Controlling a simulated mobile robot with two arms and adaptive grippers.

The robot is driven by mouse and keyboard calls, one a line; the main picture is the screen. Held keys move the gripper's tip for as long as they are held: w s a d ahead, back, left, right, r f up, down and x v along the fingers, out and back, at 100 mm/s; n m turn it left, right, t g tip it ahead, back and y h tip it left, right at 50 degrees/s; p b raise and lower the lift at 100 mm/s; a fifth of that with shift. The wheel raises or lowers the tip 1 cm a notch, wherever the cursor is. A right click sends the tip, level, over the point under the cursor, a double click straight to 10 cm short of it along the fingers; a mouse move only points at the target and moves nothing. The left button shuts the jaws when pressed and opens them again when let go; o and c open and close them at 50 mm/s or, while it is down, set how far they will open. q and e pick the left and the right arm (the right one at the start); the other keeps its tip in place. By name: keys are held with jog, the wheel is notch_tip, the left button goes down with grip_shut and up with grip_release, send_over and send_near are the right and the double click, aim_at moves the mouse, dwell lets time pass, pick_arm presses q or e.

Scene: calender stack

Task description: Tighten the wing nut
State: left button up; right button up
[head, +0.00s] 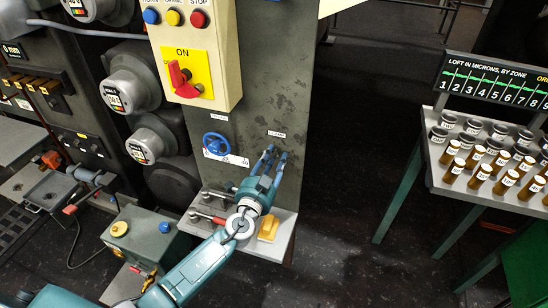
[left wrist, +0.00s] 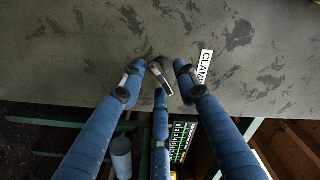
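The wing nut (left wrist: 160,77) shows in the left wrist view as a small dark piece with a pale metal wing, on the grey panel beside a tag lettered CLAM, its end cut off. My left gripper (left wrist: 160,74) has blue fingers spread on either side of the nut, with a third finger below it. The fingertips are apart; whether any touches the nut I cannot tell. In the head view the left gripper (head: 272,154) reaches up to the panel (head: 280,60) just under the small tag (head: 277,134), and its fingers hide the nut. My right gripper is not in view.
A blue handwheel (head: 216,144) with a scale is left of the gripper. A shelf (head: 255,249) with tools and a yellow block (head: 268,228) lies below. A switch box (head: 195,50) is above. A table with brown bottles (head: 480,176) stands at right, across open floor.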

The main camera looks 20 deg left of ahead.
pick_arm(q)
jog(key=shift+w, duration=0.1)
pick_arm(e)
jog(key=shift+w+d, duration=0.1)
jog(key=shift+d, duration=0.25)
pick_arm(q)
grip_shut()
jog(key=shift+f+m, duration=0.1)
jog(key=shift+m, duration=0.3)
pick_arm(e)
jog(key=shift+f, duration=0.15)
